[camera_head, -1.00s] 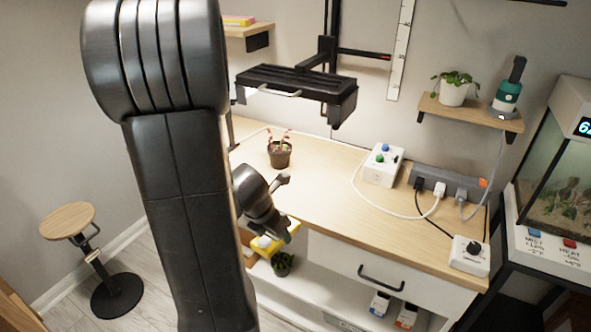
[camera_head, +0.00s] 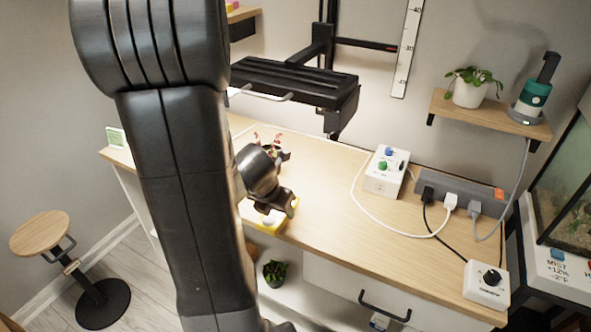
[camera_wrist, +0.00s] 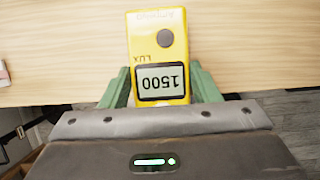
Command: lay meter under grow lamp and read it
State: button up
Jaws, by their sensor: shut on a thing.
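My gripper (camera_wrist: 160,92) is shut on the yellow lux meter (camera_wrist: 146,48), with a green finger on each side. In the wrist view its display looks like 1500, while the lettering is upside down. In the head view the meter (camera_head: 267,226) shows beneath my gripper (camera_head: 277,206) at the bench's front edge, partly hidden. I cannot tell whether it touches the wood. The grow lamp (camera_head: 300,84) is a black ribbed panel with a pale handle, on a wall-side stand above the bench, behind and above my gripper.
The wooden bench (camera_head: 345,205) has free room right of my gripper. A potted plant is mostly hidden behind my arm. A white control box (camera_head: 386,171), a power strip (camera_head: 455,190), cables and a dial box (camera_head: 486,284) stand to the right. A stool (camera_head: 40,233) is at left.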

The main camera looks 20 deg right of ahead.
jog(key=w+d+p, duration=0.1)
jog(key=w+d, duration=0.1)
jog(key=d, duration=0.1)
jog(key=w+d+p, duration=0.1)
jog(key=w+d, duration=0.2)
jog(key=w+d+p, duration=0.1)
jog(key=w+d, duration=0.2)
jog(key=shift+w+d, duration=0.15)
jog(key=shift+d, duration=0.25)
jog(key=w+d, duration=0.1)
jog(key=w+d+p, duration=0.1)
jog(key=d, duration=0.1)
jog(key=shift+w+r, duration=0.1)
jog(key=shift+w, duration=0.1)
jog(key=shift+w+f, duration=0.1)
jog(key=shift+f, duration=0.75)
jog(key=shift+f, duration=0.1)
jog(key=o, duration=1.1)
jog(key=shift+c, duration=0.2)
